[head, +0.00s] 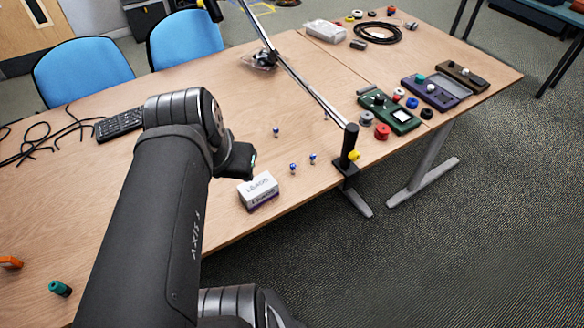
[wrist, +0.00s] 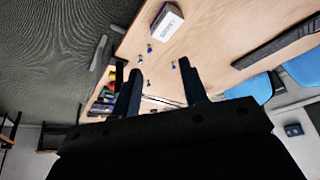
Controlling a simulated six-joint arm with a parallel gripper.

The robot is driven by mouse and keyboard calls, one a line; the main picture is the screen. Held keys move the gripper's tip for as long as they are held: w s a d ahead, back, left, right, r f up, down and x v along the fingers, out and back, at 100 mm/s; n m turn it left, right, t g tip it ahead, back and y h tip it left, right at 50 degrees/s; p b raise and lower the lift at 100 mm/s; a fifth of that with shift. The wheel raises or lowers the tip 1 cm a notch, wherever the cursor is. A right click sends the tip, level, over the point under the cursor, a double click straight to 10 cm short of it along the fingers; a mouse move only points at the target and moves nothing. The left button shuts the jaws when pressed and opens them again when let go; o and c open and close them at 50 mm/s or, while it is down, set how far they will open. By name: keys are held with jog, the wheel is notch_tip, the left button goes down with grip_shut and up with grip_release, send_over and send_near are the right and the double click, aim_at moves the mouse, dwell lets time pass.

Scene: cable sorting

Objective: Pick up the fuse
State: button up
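Several small blue-and-white pieces, possibly fuses, stand on the wooden table near its front edge. In the head view, one small piece (head: 293,168) is right of the white box, another (head: 312,158) is farther right, and a third (head: 276,131) is farther back. I cannot tell which is the task's fuse.
A white box (head: 258,190) lies near the front edge. A black stand base (head: 347,165) with a slanted metal pole is to the right. A green device (head: 390,112) and red spools lie farther right.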

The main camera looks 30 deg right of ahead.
jog(key=w+d+r+m+g, duration=0.1)
jog(key=w+d+m+g, duration=0.1)
jog(key=w+d+m, duration=0.5)
jog(key=m+g+h, duration=0.2)
jog(key=m, duration=0.1)
send_over(292, 166)
jog(key=a, duration=0.3)
jog(key=f, duration=2.8)
jog(key=shift+s+d+f, duration=0.25)
jog(key=shift+f, duration=0.15)
jog(key=shift+w+x, duration=0.2)
jog(key=shift+x, duration=1.45)
jog(key=shift+w+x, duration=0.15)
jog(key=shift+x, duration=1.5)
jog(key=shift+d, duration=0.15)
grip_shut()
